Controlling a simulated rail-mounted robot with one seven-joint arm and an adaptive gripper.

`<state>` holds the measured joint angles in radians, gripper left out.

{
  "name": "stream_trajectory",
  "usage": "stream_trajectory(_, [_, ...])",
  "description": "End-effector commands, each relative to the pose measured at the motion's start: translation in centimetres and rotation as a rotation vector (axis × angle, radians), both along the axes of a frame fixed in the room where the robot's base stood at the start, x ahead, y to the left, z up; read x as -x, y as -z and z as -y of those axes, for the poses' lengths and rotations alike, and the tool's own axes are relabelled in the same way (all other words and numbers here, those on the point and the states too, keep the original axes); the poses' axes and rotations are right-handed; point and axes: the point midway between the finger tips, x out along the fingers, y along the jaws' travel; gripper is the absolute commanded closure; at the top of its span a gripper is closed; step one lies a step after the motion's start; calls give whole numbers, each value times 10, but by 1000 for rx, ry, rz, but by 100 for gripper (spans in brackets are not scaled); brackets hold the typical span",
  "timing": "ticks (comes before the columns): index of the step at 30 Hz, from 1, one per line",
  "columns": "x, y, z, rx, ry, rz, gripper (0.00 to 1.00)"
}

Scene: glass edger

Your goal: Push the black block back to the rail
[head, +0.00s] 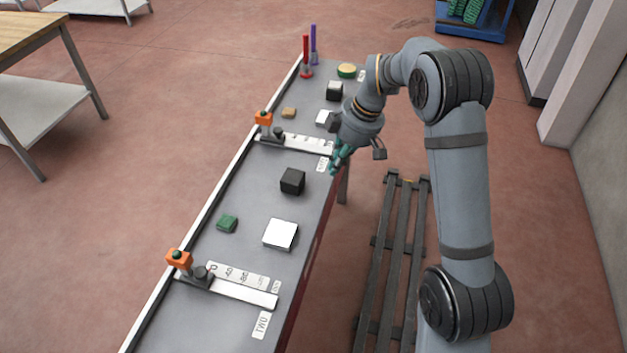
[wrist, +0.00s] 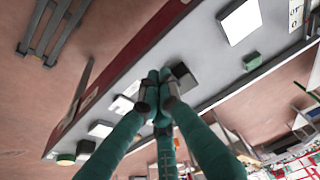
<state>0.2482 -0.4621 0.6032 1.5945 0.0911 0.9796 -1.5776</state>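The black block (head: 292,181) sits on the grey bench top (head: 255,195), around the middle of its width, between two white scale strips. A raised rail (head: 214,197) runs along the bench's left edge, and a clear gap lies between it and the block. My gripper (head: 336,168) is above the bench's right edge, to the right of the block and apart from it. In the wrist view the teal fingers of my gripper (wrist: 160,78) meet at their tips with nothing seen between them. The black block (wrist: 185,77) shows just beyond the tips, partly hidden by them.
A white block (head: 281,234) and a green block (head: 227,223) lie nearer. Orange-topped stops (head: 179,259) (head: 264,118) stand at the rail with scale strips. Farther along are another dark block (head: 334,91), a tan block (head: 289,113) and red and purple posts (head: 306,58).

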Motion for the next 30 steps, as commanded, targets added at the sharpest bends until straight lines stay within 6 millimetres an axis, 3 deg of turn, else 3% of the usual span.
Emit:
stream_trajectory(14, [-6,86,-25,3,2,-5,100])
stream_trajectory(21, [-15,86,-55,1,1,2,100])
stream_trajectory(30, [-18,89,-64,1,5,1,100])
